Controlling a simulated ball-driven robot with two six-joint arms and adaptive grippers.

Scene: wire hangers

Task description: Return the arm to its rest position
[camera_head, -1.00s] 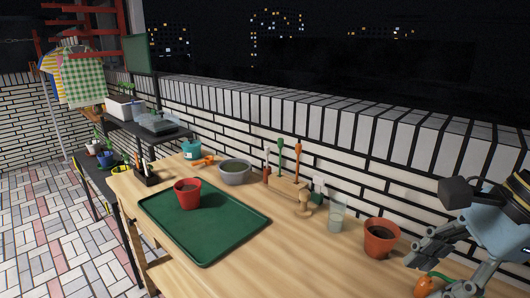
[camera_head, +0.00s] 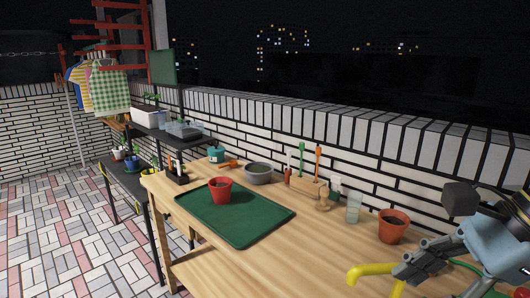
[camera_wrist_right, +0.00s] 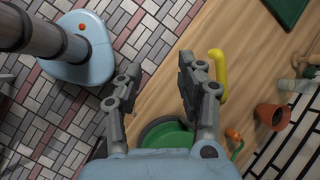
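My right gripper (camera_head: 418,262) is at the right side of the head view, above the right part of the wooden table (camera_head: 325,218). In the right wrist view my right gripper (camera_wrist_right: 157,75) has its two fingers spread wide, with nothing between them. Table edge and floor tiles show beyond the fingers. My left gripper and left arm are not in view.
A yellow curved handle (camera_head: 372,270) and a terracotta pot (camera_head: 393,226) are close to my right gripper. A glass (camera_head: 353,207) stands nearby. A red pot (camera_head: 220,190) stands on the green tray (camera_head: 262,222). A brick wall (camera_head: 300,152) runs behind the table.

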